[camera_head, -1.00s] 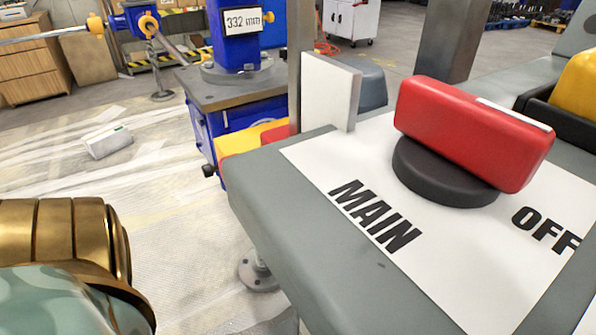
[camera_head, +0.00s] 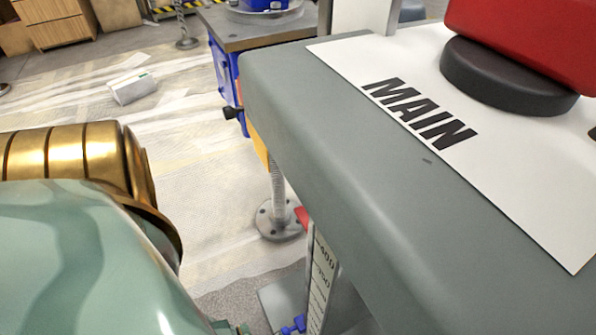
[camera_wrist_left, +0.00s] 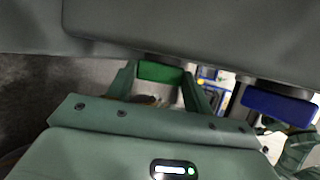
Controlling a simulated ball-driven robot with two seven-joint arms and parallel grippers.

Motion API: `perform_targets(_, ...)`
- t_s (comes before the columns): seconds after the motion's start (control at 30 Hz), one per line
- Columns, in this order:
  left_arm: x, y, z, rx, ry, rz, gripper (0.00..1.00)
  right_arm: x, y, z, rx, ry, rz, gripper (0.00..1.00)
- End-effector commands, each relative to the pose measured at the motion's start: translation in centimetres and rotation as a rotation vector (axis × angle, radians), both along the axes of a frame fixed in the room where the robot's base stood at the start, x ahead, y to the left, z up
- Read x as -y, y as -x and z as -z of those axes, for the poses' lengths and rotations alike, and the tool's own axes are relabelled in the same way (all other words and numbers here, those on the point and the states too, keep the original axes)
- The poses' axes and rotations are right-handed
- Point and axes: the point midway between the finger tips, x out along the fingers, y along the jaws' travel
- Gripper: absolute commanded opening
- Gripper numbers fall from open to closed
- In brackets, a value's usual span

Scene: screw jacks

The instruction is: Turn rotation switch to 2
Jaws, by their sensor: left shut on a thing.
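A red switch handle (camera_head: 535,38) on a round black base (camera_head: 505,78) stands at the top right of the head view, cut off by the frame edge. A white label (camera_head: 500,150) reading MAIN lies under it. In the left wrist view a green knob (camera_wrist_left: 160,71) sits below a grey panel, with a blue knob (camera_wrist_left: 279,105) to its right. My left gripper (camera_wrist_left: 160,88) has a finger on each side of the green knob and is shut on it. No number 2 is readable.
The grey console (camera_head: 350,140) fills the right of the head view, its rounded edge running down. A grey table (camera_head: 262,28) stands behind it. A white box (camera_head: 133,88) lies on the sheeted floor. A numbered scale strip (camera_head: 320,285) shows below the console.

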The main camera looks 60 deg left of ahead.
Motion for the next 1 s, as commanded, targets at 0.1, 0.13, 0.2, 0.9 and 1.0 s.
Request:
perform_targets(0.1, 0.0, 0.2, 0.1, -0.003, -0.004, 0.003, 0.73, 0.0, 0.0, 0.0, -0.001, 0.001, -0.002, 0.36)
perform_targets(0.13, 0.0, 0.2, 0.1, -0.003, -0.004, 0.003, 0.73, 0.0, 0.0, 0.1, -0.002, 0.002, -0.001, 0.36)
perform_targets(0.2, 0.0, 0.2, 0.1, -0.002, -0.003, 0.002, 0.73, 0.0, 0.0, 0.1, -0.002, 0.002, -0.002, 0.36)
perform_targets(0.9, -9.6, 4.0, -4.8, 0.001, -0.006, 0.003, 0.73, 3.6, 3.9, 1.7, -0.162, 0.161, -0.055, 0.36)
perform_targets(1.0, -11.4, 4.8, -5.6, 0.000, -0.005, 0.003, 0.73, 4.1, 4.4, 1.9, -0.186, 0.180, -0.062, 0.36)
